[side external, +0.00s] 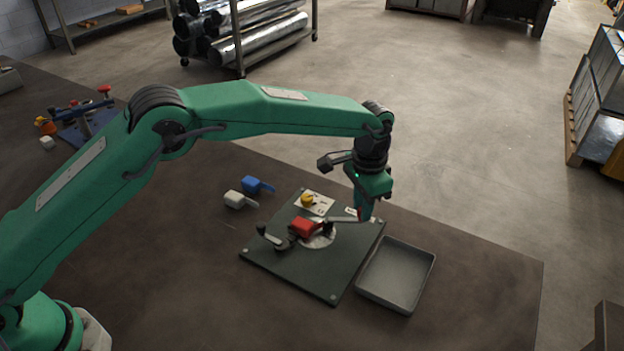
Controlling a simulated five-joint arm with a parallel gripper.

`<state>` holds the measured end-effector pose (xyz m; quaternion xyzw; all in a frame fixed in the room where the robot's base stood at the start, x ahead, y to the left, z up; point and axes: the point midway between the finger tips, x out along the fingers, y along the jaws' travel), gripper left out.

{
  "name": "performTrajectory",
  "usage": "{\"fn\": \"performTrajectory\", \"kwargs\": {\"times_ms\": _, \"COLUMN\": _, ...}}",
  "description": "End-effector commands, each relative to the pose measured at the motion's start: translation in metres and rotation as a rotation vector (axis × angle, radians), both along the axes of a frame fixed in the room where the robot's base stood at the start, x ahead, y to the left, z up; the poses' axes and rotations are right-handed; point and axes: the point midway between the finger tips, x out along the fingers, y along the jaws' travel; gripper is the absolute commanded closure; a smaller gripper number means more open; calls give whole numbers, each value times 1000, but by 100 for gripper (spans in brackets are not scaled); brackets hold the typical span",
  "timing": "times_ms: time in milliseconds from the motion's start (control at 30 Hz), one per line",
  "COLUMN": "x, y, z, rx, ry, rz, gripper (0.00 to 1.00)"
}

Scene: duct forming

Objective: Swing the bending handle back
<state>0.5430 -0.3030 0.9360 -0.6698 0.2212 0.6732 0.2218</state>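A dark green square plate (345,272) on the bench carries a small bending fixture with a red block (302,227) and a pale round disc (322,238). A dark curved handle (270,238) with a knobbed end sticks out to the left of the red block. A thin rod (343,219) runs from the block toward my gripper. My gripper (364,216) points down over the plate's back right edge, at the far end of that rod. Its fingertips are small and overlap the rod, so I cannot tell whether they touch or hold it.
A grey tray (424,275) lies right of the plate. A panel with a yellow knob (307,200) sits at the plate's back. Blue (254,185) and white (236,199) pieces lie to the left. The bench's front right is clear.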

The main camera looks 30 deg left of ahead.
Motion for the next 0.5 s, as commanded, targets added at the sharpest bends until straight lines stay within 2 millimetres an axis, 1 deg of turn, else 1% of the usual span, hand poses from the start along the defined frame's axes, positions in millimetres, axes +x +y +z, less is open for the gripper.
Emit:
{"fn": "performTrajectory", "kwargs": {"times_ms": 333, "x": -1, "y": 0, "z": 0, "rx": 1, "ry": 2, "rz": -6, "gripper": 100}}
{"fn": "performTrajectory", "kwargs": {"times_ms": 500, "x": -4, "y": -2, "z": 0, "rx": 1, "ry": 4, "rz": -40, "gripper": 100}}
